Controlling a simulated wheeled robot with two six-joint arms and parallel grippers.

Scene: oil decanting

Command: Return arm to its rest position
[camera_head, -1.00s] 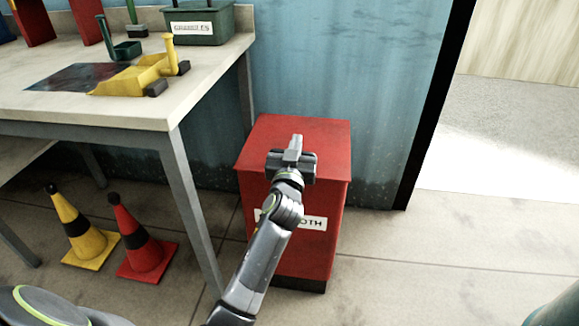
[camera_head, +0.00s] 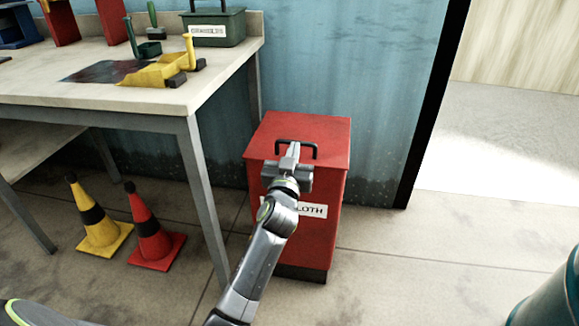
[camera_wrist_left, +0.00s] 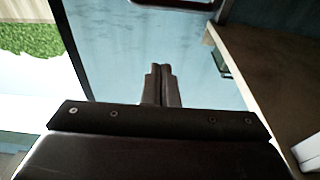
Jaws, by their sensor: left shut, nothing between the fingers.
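My left gripper (camera_head: 291,153) is shut and empty in the head view. It appears in front of the red lidded bin (camera_head: 318,135), near the bin's black handle (camera_head: 297,144). I cannot tell from these views whether it touches the bin. The left wrist view shows its two fingers (camera_wrist_left: 161,88) together with nothing between them. My right gripper is not in view.
A workbench (camera_head: 165,98) stands at the left with a yellow dustpan-like tool (camera_head: 150,76) and a green labelled box (camera_head: 213,30). A yellow cone (camera_head: 98,233) and a red cone (camera_head: 153,243) stand by its legs. Open floor (camera_head: 430,245) lies right of the bin.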

